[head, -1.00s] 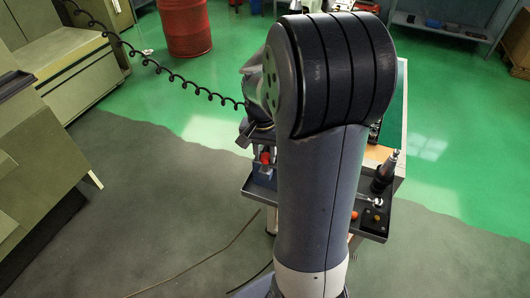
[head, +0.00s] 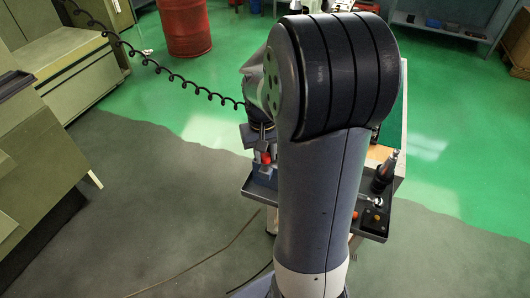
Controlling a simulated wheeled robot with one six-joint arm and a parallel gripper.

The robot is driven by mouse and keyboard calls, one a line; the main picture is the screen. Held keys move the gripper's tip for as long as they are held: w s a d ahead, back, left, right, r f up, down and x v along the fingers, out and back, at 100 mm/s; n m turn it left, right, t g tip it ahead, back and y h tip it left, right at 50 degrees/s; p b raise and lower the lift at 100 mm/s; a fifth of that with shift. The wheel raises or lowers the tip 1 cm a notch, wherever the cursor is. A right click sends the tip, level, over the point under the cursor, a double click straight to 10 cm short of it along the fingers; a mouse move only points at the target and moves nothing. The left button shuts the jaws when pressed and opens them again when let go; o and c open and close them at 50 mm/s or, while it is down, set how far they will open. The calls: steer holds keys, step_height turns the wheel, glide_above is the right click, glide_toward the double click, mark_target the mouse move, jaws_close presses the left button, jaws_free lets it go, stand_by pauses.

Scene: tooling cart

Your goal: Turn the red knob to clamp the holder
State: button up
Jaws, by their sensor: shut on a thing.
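The red knob (head: 266,157) is small in the head view, at the left end of the cart just left of my arm. My gripper (head: 264,150) points down over it with its jaws shut on it. The exact contact is too small to make out. Below and around the knob is a blue-grey fixture (head: 262,172), partly hidden by my arm. A tool holder (head: 384,174) with a dark body and a lighter tip stands at the cart's right side. I cannot see whether a holder sits in the fixture.
The cart's dark tray (head: 254,190) is largely covered by my arm. An orange knob (head: 356,215) and a yellow one (head: 376,217) are at its right front. A coiled black cable (head: 172,76) hangs at upper left. A red drum (head: 186,28) stands behind on open floor.

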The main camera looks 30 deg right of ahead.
steer(key=n, duration=0.5)
steer(key=shift+n, duration=0.3)
steer(key=n, duration=0.5)
steer(key=shift+d+n+t, duration=0.1)
steer(key=shift+n+t, duration=0.2)
steer(key=o, duration=1)
